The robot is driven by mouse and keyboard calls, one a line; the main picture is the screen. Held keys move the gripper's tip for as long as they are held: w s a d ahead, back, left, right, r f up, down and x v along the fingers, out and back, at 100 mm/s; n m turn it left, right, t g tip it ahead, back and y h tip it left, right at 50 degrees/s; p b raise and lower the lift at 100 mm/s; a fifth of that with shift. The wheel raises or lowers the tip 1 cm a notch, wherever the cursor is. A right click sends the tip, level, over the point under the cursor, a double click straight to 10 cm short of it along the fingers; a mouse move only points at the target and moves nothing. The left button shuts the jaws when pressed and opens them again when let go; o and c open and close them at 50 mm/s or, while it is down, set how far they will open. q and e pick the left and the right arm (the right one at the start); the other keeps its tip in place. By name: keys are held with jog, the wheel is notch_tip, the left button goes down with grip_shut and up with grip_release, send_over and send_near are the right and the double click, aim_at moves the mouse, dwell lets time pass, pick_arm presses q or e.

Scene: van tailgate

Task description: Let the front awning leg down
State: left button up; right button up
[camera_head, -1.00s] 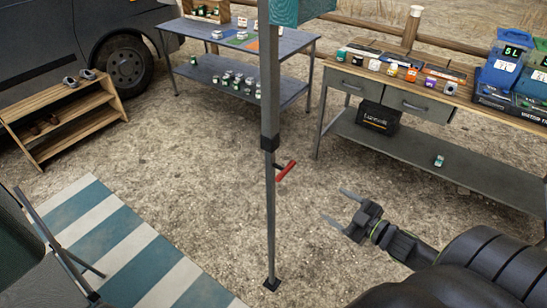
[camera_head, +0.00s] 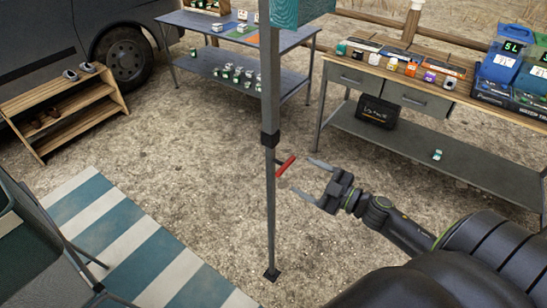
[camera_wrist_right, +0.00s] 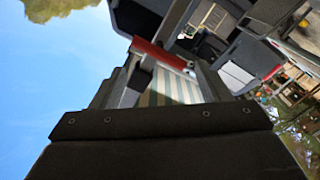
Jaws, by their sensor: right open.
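The awning leg (camera_head: 270,105) is a grey upright post in the middle of the head view, with a dark collar partway down and a thinner lower section. Its small dark foot (camera_head: 271,274) appears at ground level; I cannot tell whether it touches. A red handle (camera_head: 286,165) sticks out to the right just below the collar. My right gripper (camera_head: 303,175) is open, its two fingers pointing left at the handle, close to it and apparently apart. In the right wrist view the red handle (camera_wrist_right: 163,55) and the grey post show beyond the dark gripper body. My left gripper is not visible.
A striped mat (camera_head: 120,235) and a dark chair (camera_head: 30,250) are at the left. A shoe shelf (camera_head: 75,105) stands by the van (camera_head: 60,40). Two workbenches with goods (camera_head: 240,75) (camera_head: 400,145) stand behind. Gravel around the foot is clear.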

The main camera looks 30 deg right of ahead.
jog(key=p, duration=0.3)
send_over(274, 187)
jog(key=s, duration=0.1)
jog(key=shift+s+d, duration=0.2)
jog(key=shift+x, duration=0.75)
jog(key=c, duration=1.2)
jog(key=shift+f, duration=0.3)
jog(key=shift+c, duration=0.5)
notch_tip(274, 187, down, 12)
jog(key=b, duration=0.7)
jog(key=shift+r+b, duration=0.25)
jog(key=shift+b, duration=0.15)
